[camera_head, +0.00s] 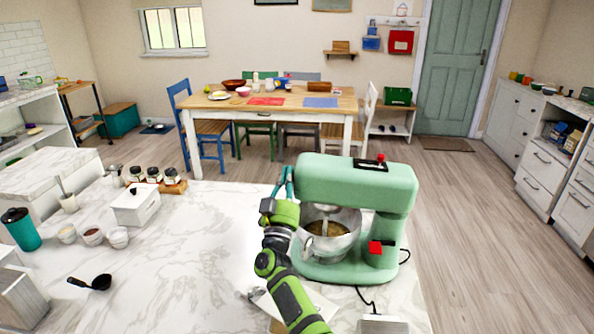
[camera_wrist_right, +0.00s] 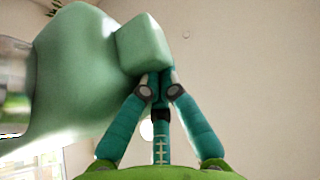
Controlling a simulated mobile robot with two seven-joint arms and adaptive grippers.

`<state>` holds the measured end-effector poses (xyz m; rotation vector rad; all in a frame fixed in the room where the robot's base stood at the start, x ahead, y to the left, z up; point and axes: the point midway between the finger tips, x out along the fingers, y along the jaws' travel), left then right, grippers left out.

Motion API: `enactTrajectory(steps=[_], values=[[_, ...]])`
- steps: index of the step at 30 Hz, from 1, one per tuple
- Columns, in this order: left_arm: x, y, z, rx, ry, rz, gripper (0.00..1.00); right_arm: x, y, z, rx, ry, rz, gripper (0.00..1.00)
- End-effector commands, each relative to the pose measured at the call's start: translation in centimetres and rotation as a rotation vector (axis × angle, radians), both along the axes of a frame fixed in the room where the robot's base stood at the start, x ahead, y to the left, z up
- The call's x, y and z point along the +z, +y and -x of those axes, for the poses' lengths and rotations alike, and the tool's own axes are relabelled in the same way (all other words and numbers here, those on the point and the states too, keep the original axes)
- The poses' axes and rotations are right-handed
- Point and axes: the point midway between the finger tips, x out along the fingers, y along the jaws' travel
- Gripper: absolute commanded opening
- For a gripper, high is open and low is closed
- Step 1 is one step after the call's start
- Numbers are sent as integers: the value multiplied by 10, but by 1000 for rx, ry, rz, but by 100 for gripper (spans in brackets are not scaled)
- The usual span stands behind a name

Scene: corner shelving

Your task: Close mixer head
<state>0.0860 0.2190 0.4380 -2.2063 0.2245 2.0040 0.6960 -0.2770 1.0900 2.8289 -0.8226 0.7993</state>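The green stand mixer (camera_head: 395,208) stands on the marble counter. Its mixer head (camera_head: 335,180) looks about level over the metal bowl (camera_head: 345,240), which holds some brownish contents. My right gripper (camera_head: 286,182) is at the left, front end of the head, with its fingers pointing up beside it. In the right wrist view the fingers of the right gripper (camera_wrist_right: 157,84) come together at their tips, just under the block-like end of the mixer head (camera_wrist_right: 143,45). Nothing shows between the fingertips; I cannot tell whether they touch the head. My left gripper is out of view.
Left on the marble counter (camera_head: 170,270) are a white box (camera_head: 136,207), small bowls (camera_head: 93,237), jars (camera_head: 153,175), a teal tumbler (camera_head: 21,230) and a black scoop (camera_head: 92,283). A power cord (camera_head: 366,300) lies before the mixer. The counter's middle is mostly clear.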

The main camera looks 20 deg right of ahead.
Motion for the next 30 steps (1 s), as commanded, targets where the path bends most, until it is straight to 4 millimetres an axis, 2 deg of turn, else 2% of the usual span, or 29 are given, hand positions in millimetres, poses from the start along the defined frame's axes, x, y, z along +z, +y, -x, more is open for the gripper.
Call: enactTrajectory(steps=[1, 4, 14, 25, 30], values=[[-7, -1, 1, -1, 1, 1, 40, -10, 4, -2, 6, 15, 20, 0], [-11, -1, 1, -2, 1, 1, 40, -17, 6, -3, 7, 32, 46, 0], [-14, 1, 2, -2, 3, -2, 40, -27, 8, -4, 5, 52, 76, 0], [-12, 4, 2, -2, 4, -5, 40, -26, 7, -4, 6, 54, 74, 0], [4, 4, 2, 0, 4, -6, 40, -6, 3, -5, 4, 50, 74, 0]])
